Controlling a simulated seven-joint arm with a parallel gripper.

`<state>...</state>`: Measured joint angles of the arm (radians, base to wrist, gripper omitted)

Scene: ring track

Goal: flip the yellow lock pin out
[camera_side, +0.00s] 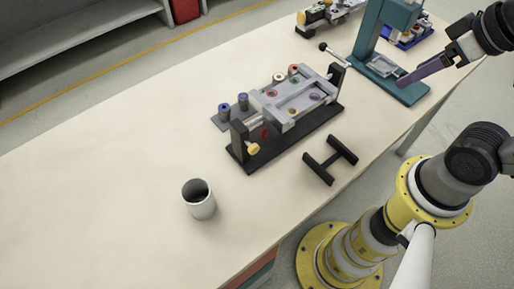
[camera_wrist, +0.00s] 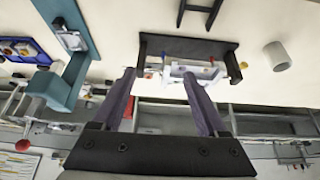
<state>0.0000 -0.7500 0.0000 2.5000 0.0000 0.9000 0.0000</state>
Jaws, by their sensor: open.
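The yellow lock pin (camera_side: 253,149) is a small knob on the front-left end post of the ring-track fixture. In the wrist view the yellow pin (camera_wrist: 243,65) is a tiny spot at the right end. The fixture has a black base (camera_side: 318,125) and a grey frame with several coloured rings in it; it also shows in the wrist view (camera_wrist: 190,45). My gripper (camera_side: 403,81) is open, with long purple fingers, in the air near the teal press, well right of the pin. In the wrist view its open fingers (camera_wrist: 158,73) have nothing between them.
A teal press (camera_side: 372,40) stands right of the fixture. A black H-shaped piece (camera_side: 330,160) lies in front. A grey cup (camera_side: 199,199) stands at the front left. Several coloured pegs (camera_side: 243,101) stand behind the fixture. The table's left side is clear.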

